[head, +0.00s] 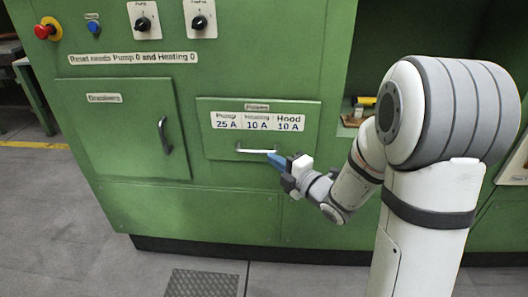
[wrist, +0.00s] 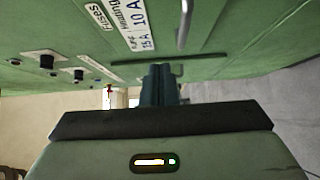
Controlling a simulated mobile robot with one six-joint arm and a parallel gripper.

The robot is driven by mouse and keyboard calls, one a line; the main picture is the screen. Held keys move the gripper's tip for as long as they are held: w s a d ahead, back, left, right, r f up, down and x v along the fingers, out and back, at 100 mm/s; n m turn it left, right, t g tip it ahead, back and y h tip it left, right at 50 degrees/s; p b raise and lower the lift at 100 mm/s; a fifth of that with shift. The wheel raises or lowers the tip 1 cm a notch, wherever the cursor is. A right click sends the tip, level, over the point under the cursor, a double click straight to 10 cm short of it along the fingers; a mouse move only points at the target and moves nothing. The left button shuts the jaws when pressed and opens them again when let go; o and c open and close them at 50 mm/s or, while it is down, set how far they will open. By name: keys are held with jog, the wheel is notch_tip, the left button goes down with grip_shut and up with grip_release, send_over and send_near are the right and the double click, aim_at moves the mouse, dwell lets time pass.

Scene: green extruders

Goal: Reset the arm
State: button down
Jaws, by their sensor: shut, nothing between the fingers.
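My arm reaches in from the right in the head view. My gripper (head: 272,157) has blue fingers that are together and empty, just beside the right end of the white handle (head: 256,150) on the fuse panel (head: 228,145). In the wrist view the shut fingers (wrist: 158,85) stand in the middle, and a pale handle (wrist: 183,25) shows above them with a visible gap. The fuse panel looks closed and carries labels for Pump 25 A, Heating 10 A and Hood 10 A.
The green cabinet (head: 90,218) also has a door with a dark handle (head: 165,135), a red stop button (head: 47,29), a blue button (head: 93,27) and two black knobs, (head: 143,23) and (head: 199,22). A floor grate (head: 202,284) lies in front. The grey floor at left is clear.

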jog(key=s+d+r+m+g+h+p, duration=0.3)
jog(key=s+d+r+m+h+p, duration=0.1)
jog(key=d+r+m+h+p, duration=0.9)
jog(key=s+r+m+g+p, duration=0.2)
jog(key=s+r+m+p, duration=0.1)
jog(key=s, duration=0.4)
jog(key=s+a+r+m+g+y+p, duration=0.1)
jog(key=s+r+m+g+p, duration=0.2)
jog(key=s+m, duration=0.2)
jog(key=s+a+r+m+g+p, duration=0.1)
jog(key=s+r+m+g+p, duration=0.1)
jog(key=s+m, duration=0.3)
jog(key=s+g+p, duration=0.1)
jog(key=s, duration=0.2)
jog(key=shift+s+a+r, duration=0.15)
jog(key=shift+s+r, duration=0.2)
jog(key=shift+r, duration=0.05)
